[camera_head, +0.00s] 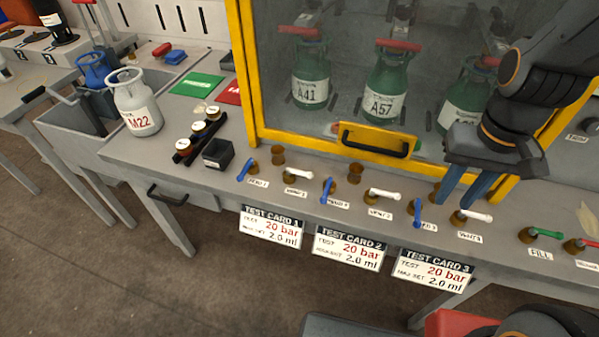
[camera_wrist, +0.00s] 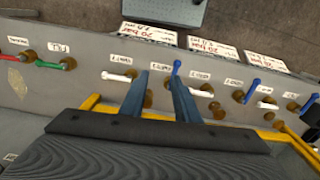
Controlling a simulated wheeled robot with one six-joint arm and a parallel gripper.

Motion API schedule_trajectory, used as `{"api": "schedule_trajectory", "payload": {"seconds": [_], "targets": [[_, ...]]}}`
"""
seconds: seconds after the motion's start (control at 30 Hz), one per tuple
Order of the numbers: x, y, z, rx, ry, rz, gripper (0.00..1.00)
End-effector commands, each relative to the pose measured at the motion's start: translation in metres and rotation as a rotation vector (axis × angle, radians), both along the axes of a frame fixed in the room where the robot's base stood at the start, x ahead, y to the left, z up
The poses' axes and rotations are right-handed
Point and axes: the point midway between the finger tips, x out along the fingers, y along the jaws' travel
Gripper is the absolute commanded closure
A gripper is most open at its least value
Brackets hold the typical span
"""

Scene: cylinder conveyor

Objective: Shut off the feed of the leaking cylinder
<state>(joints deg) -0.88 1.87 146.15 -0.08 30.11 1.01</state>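Three green cylinders stand behind the glass: A41 (camera_head: 310,80), A57 (camera_head: 387,92) and a third (camera_head: 464,103) partly hidden by my arm. I cannot tell from these frames which one leaks. On the bench front are blue feed handles 1 (camera_head: 246,169), 2 (camera_head: 326,189) and 3 (camera_head: 417,212), all pointing roughly toward the front edge. White vent handles 1 (camera_head: 294,174), 2 (camera_head: 383,195) and 3 (camera_head: 474,215) lie along the bench. My gripper (camera_head: 456,204) is open and empty, above the feed 3 and vent 3 area. In the wrist view, feed 3 (camera_wrist: 176,67) shows just beyond one fingertip.
The yellow-framed shield (camera_head: 246,75) with its black handle (camera_head: 374,142) stands close behind the valves. A green fill handle (camera_head: 545,233) and a red handle (camera_head: 582,244) are at right.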

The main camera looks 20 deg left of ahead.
Motion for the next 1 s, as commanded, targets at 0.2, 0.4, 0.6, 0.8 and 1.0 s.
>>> {"api": "schedule_trajectory", "payload": {"seconds": [0.2, 0.4, 0.6, 0.8, 1.0], "targets": [[0.028, 0.054, 0.010, -0.032, 0.041, -0.009, 0.71], [0.049, 0.149, 0.009, -0.104, 0.067, -0.026, 0.71], [0.048, 0.227, -0.001, -0.167, 0.056, -0.054, 0.71], [0.043, 0.258, -0.009, -0.195, 0.042, -0.074, 0.71], [0.042, 0.255, -0.028, -0.198, 0.043, -0.079, 0.71]]}}
